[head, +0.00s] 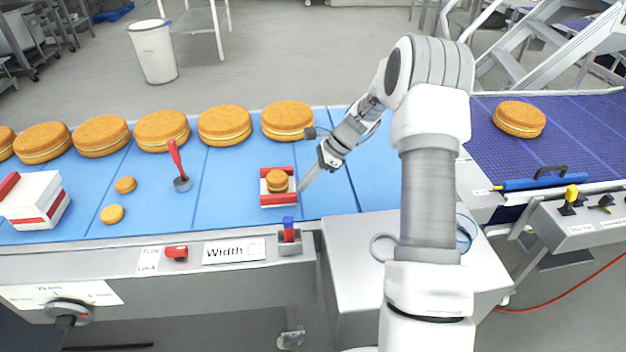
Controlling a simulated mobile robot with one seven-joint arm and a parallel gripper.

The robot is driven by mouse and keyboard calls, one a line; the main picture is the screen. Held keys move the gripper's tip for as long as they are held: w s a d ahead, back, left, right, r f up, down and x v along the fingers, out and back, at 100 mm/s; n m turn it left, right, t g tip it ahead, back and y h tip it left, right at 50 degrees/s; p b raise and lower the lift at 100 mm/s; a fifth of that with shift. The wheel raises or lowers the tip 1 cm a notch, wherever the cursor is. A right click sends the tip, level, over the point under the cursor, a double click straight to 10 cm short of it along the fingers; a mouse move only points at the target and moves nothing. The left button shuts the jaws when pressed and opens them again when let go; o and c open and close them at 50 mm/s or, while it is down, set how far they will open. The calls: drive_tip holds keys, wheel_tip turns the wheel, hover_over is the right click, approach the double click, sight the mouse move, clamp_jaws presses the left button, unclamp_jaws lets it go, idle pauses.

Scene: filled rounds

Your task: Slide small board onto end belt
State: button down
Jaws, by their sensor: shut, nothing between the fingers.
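The small board (266,192) is white with red strips along its far and near edges. It lies flat on the light blue belt (230,178) and bears a small round filled cake (277,181). My gripper (303,186) is shut and empty, its tips low at the board's right side. I cannot tell whether they touch it. A purple-blue belt (560,140) runs at the far right, beyond my arm, with one large filled cake (520,118) on it. Which belt is the end belt is not labelled.
Several large filled cakes line the light blue belt's far side. Two small rounds (126,185), a red-handled tool (175,160) and a red-white box (38,200) stand left. A blue-topped post (288,228) is at the near edge. A blue-handled tool (535,182) lies by the purple-blue belt.

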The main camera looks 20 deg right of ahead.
approach(273, 197)
drive_tip(key=x, duration=0.5)
drive_tip(key=shift+w+a+p, duration=0.3)
drive_tip(key=shift+a+p, duration=0.1)
drive_tip(key=shift+a, duration=0.2)
drive_tip(key=shift+a+f, duration=0.15)
drive_tip(key=shift+f, duration=0.65)
drive_tip(key=shift+f, duration=0.1)
